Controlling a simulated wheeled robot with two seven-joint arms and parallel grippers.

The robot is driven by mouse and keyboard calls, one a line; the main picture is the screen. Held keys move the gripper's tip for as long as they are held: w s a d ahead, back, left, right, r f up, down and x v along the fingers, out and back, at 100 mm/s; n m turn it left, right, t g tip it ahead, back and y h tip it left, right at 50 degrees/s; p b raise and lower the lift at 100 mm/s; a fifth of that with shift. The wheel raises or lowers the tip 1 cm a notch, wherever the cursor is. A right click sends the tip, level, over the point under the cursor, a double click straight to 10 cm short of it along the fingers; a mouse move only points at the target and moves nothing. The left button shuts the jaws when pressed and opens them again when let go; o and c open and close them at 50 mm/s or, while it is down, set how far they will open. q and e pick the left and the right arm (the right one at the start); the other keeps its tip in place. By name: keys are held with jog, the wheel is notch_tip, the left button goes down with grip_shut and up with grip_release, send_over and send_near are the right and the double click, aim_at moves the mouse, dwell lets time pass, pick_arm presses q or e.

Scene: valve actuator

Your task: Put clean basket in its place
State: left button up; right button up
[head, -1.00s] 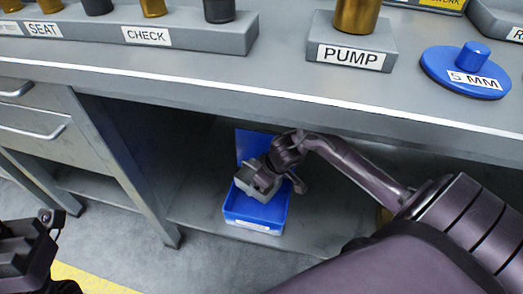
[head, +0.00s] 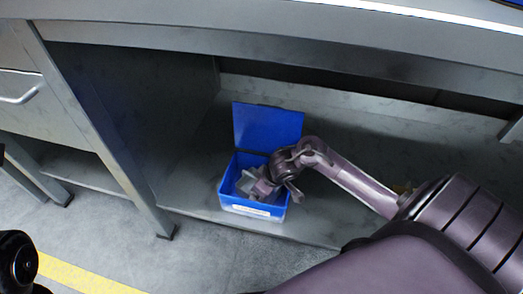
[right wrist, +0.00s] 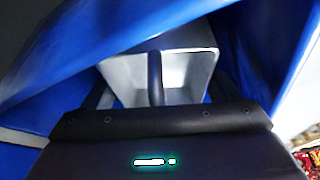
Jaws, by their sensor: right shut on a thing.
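The grey basket (head: 245,182) is inside an open blue box (head: 255,210) on the shelf under the bench. The box lid (head: 268,130) stands up at the back, and a white label is on its front. My right gripper (head: 262,185) reaches into the box from the right and is shut on the basket. In the right wrist view the pale grey basket (right wrist: 185,68) shows between blue walls (right wrist: 265,45), with a dark bar at the gripper (right wrist: 155,92). Whether the basket touches the box floor is hidden. My left gripper is not in view.
The bench top's front edge (head: 300,50) overhangs the shelf. A metal leg (head: 115,160) and a drawer unit (head: 25,85) stand left of the box. The shelf (head: 185,190) is bare beside the box. A yellow line (head: 85,278) crosses the floor.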

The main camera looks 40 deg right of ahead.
jog(key=shift+f, duration=0.1)
jog(key=o, duration=0.8)
